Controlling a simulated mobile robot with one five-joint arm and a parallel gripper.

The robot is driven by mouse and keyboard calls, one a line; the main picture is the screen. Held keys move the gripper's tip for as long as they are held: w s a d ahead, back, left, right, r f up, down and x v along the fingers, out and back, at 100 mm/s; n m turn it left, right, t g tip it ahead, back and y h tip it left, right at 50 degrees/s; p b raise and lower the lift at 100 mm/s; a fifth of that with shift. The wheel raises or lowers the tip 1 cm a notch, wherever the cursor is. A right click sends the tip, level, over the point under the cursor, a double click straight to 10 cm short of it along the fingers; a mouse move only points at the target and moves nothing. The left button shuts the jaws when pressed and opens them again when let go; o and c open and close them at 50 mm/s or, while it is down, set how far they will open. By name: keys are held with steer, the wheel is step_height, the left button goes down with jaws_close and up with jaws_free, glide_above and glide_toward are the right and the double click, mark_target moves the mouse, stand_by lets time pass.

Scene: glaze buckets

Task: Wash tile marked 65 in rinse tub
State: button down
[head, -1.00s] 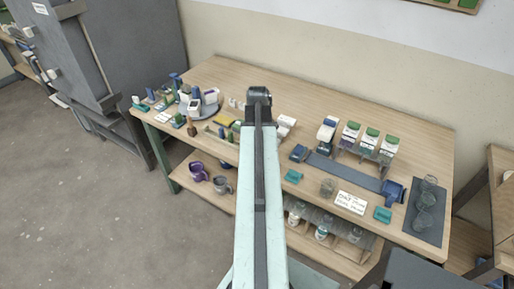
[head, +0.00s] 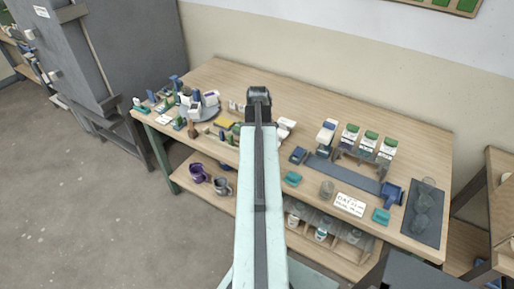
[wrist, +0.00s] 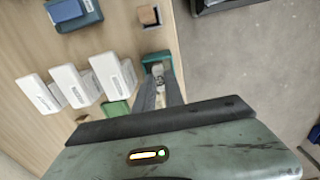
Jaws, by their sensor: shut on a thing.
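My gripper (wrist: 158,72) shows in the wrist view, its two grey fingers reaching up from the green housing. They are shut on a small pale piece with dark marks (wrist: 160,88), which I take to be a tile; its number cannot be read. A teal thing (wrist: 156,58) shows at the fingertips; I cannot tell whether it is held too or lies beyond. In the head view my arm stretches over the workbench (head: 300,105) and its dark end hides the fingers. I cannot make out the rinse tub or a number 65 in either view.
In the head view, a lettered card (head: 350,204), a glass jar (head: 327,188) and a blue scoop-like thing (head: 391,193) crowd the right side. Bare floor lies left.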

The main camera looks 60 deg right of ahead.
steer(key=shift+r+p, duration=1.8)
steer(key=shift+r, duration=0.3)
steer(key=shift+r, duration=0.15)
steer(key=shift+r+p, duration=1.4)
steer(key=shift+p, duration=0.15)
